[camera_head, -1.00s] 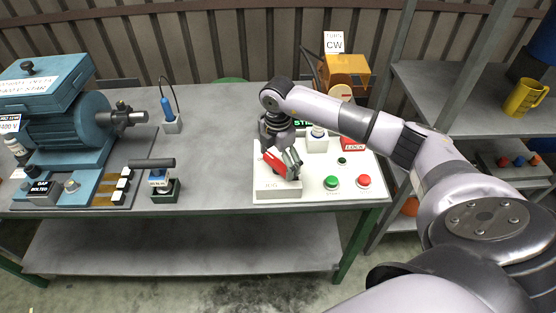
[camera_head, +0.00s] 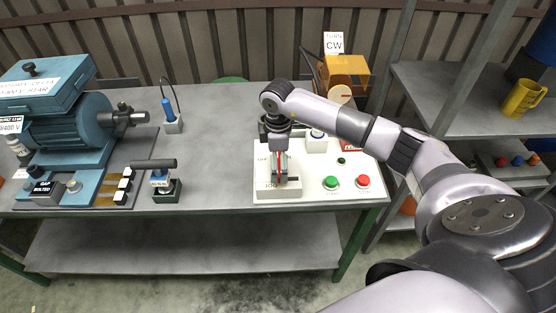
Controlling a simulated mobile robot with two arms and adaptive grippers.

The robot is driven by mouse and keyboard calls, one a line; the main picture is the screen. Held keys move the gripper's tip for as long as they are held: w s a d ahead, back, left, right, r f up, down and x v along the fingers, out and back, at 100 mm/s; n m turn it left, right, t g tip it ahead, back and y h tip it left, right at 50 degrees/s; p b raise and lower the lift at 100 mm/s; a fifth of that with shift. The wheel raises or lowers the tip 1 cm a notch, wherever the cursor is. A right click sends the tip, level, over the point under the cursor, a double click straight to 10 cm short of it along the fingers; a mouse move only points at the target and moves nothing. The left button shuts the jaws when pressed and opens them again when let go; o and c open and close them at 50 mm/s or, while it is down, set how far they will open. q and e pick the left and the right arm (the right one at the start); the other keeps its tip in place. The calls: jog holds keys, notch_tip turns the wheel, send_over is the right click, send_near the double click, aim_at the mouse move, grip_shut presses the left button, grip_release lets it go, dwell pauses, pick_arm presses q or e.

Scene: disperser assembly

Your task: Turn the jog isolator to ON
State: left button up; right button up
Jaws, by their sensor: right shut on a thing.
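The jog isolator (camera_head: 290,188) is a pale box marked JOG at the front left of the white control panel (camera_head: 315,195). Its red handle (camera_head: 281,166) shows as a narrow strip, pointing roughly straight front to back. My right gripper (camera_head: 280,170) comes down on it from above and is shut on the red handle, hiding much of it. An OFF mark shows to the left of the handle. An ON mark cannot be seen from here. My left gripper is not in view.
A green button (camera_head: 331,182) and a red button (camera_head: 363,181) sit right of the isolator. A blue motor (camera_head: 65,125) stands at the left. An orange machine (camera_head: 347,75) with a TURN CW sign is behind the panel. The middle of the bench (camera_head: 220,150) is clear.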

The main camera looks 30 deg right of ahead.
jog(key=shift+w, duration=0.1)
dwell(0.4)
jog(key=o, duration=0.9)
jog(key=shift+c, duration=0.2)
jog(key=shift+r, duration=0.1)
notch_tip(320, 180, up, 12)
